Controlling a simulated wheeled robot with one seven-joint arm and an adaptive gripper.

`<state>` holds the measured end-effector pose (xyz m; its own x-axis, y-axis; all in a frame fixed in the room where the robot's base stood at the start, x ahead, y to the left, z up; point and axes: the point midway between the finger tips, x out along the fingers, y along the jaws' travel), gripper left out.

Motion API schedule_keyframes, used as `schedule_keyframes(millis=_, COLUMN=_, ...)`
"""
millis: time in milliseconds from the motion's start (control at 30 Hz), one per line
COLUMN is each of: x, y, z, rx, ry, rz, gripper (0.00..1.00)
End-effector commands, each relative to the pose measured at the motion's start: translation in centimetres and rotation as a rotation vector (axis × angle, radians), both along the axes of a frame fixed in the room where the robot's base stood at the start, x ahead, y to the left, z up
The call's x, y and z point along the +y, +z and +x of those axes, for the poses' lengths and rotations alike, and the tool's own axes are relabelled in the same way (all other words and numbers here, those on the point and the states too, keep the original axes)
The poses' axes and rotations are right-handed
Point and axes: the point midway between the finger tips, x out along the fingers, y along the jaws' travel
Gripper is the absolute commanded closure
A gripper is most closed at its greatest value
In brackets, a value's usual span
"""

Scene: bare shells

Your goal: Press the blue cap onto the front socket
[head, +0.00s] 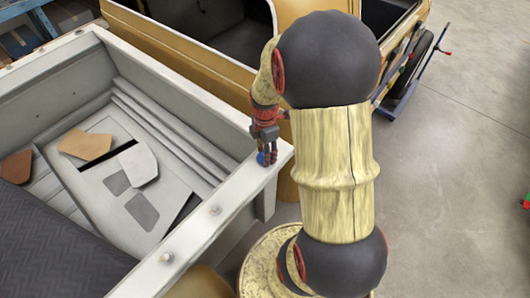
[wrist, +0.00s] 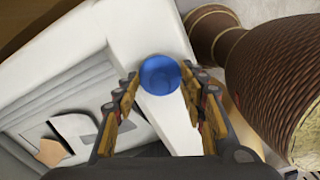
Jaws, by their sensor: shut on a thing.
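The blue cap (head: 261,159) is a small round piece at the near right corner of the pale shell's rim. My gripper (head: 264,151) is above that corner, pointing down, with its fingers shut on the cap. In the wrist view the cap (wrist: 160,74) sits between the two fingertips (wrist: 161,82), over the white rim. Whether the cap touches the rim or stands just above it I cannot tell. No socket shows under the cap; the cap and fingers hide that spot.
The shell holds loose flat panels (head: 85,144) and a dark ribbed mat (head: 60,258). A yellow-orange vehicle shell (head: 180,50) stands close behind my gripper. Grey floor (head: 450,190) is open to the right.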

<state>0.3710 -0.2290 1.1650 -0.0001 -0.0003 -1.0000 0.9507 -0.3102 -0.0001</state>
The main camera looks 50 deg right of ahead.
Motion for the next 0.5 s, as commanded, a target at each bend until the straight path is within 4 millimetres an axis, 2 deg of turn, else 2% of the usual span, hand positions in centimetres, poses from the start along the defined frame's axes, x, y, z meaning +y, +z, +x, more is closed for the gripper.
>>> schedule_keyframes(millis=400, x=0.0, y=-0.04, z=0.01, rx=0.0, ry=0.0, rz=0.0, gripper=0.76)
schedule_keyframes(millis=433, x=0.0, y=-0.04, z=0.01, rx=0.0, ry=0.0, rz=0.0, gripper=0.57)
schedule_keyframes(millis=500, x=0.0, y=-0.04, z=0.01, rx=0.0, ry=0.0, rz=0.0, gripper=0.53)
